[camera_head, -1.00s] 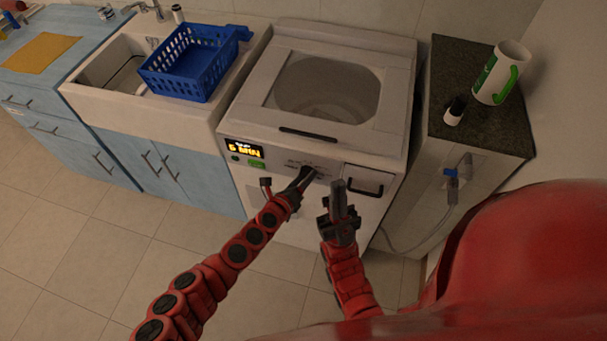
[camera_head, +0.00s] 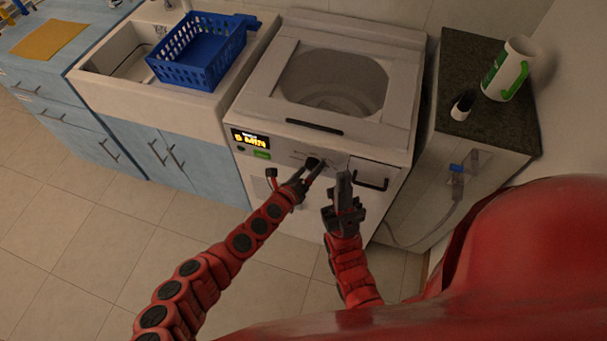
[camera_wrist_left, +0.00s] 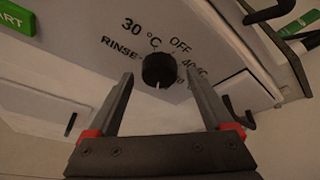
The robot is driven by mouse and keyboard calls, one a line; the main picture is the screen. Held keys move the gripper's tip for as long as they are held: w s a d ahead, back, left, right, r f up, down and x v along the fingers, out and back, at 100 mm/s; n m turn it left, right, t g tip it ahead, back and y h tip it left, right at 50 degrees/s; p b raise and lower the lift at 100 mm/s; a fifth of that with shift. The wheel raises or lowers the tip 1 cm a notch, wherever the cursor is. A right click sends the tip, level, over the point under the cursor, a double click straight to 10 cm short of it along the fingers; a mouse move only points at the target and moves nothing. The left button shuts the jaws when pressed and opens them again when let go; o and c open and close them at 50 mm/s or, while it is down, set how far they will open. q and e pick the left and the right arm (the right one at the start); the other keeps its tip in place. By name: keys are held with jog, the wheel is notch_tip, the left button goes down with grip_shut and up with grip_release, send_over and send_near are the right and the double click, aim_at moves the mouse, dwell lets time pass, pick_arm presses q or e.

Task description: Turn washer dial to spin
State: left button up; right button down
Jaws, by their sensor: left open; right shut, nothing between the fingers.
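The washer (camera_head: 262,92) is a white top-loading machine with a control panel on its front. Its black round dial (camera_wrist_left: 158,68) has a white pointer mark facing down in the left wrist view. Labels RINSE, 30 °C and OFF are readable around it; others at its right are partly hidden. The dial also shows in the head view (camera_head: 312,162). My left gripper (camera_head: 313,172) is open in front of the dial, its fingers on either side and apart from it in the left wrist view. My right gripper (camera_head: 343,182) is shut and empty, just right of the left one.
The lit display (camera_head: 250,138) and green button (camera_head: 262,155) sit left of the dial. A drawer with a black handle (camera_head: 371,182) is at the right, close to my right gripper.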

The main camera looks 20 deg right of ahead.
pick_arm(q)
jog(key=p+v, duration=0.2)
jog(key=v, duration=1.5)
jog(key=shift+s, duration=0.15)
jog(key=shift+r, duration=0.1)
